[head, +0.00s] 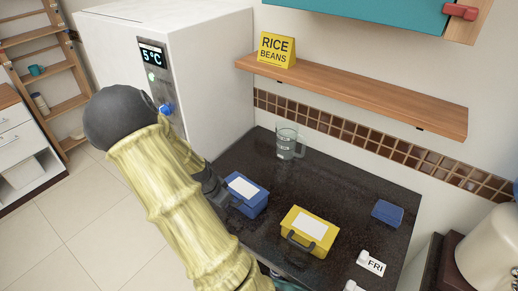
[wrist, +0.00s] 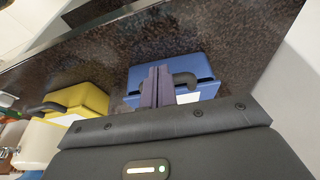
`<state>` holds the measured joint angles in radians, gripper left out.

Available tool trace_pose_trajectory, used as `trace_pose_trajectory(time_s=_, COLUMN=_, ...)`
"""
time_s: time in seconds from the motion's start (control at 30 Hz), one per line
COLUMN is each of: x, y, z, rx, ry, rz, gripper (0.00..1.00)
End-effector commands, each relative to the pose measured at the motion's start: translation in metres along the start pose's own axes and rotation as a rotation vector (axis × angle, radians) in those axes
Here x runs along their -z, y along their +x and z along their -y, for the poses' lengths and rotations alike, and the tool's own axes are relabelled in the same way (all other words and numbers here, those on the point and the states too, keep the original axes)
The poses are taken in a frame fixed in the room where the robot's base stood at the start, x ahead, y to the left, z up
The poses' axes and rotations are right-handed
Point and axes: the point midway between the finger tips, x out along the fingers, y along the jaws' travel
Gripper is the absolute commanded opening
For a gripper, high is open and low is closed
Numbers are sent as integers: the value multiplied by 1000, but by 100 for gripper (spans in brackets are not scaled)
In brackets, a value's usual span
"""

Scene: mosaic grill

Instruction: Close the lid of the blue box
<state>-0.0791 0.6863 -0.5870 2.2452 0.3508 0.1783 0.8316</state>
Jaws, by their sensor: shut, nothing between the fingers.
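The blue box (head: 256,204) stands on the dark counter, left of the yellow box. In the head view my gripper (head: 217,190) is at the box's left side, partly hidden by my arm.
A yellow box (head: 293,238) stands right of the blue box. A small blue block (head: 387,213) and a FRI sign (head: 372,264) are further right. A glass pitcher (head: 287,145) stands behind. A white fridge (head: 205,70) and a wooden shelf (head: 350,92) bound the counter.

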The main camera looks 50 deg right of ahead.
Motion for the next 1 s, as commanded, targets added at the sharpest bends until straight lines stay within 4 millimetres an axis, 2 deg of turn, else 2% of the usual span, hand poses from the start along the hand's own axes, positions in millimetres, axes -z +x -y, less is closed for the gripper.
trace_pose_trajectory(time_s=0.1, x=-6, y=10, z=0, rx=-1, ry=1, rz=1, gripper=0)
trace_pose_trajectory(time_s=0.3, x=-9, y=15, z=0, rx=0, ry=0, rz=1, gripper=0)
trace_pose_trajectory(time_s=1.0, x=-10, y=14, z=0, rx=1, ry=-1, rz=1, gripper=0)
